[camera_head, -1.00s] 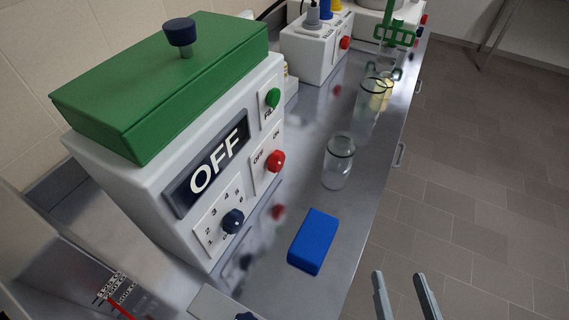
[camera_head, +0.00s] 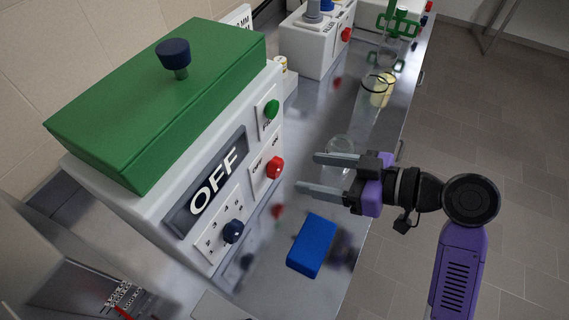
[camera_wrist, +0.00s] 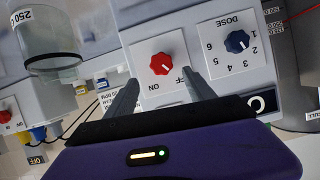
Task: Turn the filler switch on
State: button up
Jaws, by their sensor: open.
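The white machine (camera_head: 150,215) with a green lid stands at the left, its display (camera_head: 212,187) reading OFF. The red switch knob (camera_head: 274,167), with OFF and ON marks, is on its front panel. In the wrist view the red knob (camera_wrist: 162,64) appears upside down, its white mark towards the OFF side. My gripper (camera_head: 307,172) is open and empty, in front of the red knob and pointing at it, with a small gap. In the wrist view its fingertips (camera_wrist: 160,80) lie either side of the knob's lower part.
A blue dose knob (camera_head: 233,231) and a green button (camera_head: 271,109) flank the red knob. A blue block (camera_head: 312,246) lies on the bench below my gripper. A glass beaker (camera_head: 340,146) stands partly behind my gripper. More glassware and another white box (camera_head: 313,45) are farther back.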

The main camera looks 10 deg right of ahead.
aim_at(280, 168)
jog(key=p+x, duration=0.1)
jog(key=x, duration=0.6)
jog(key=shift+a+f, duration=0.15)
jog(key=shift+a, duration=0.15)
grip_shut()
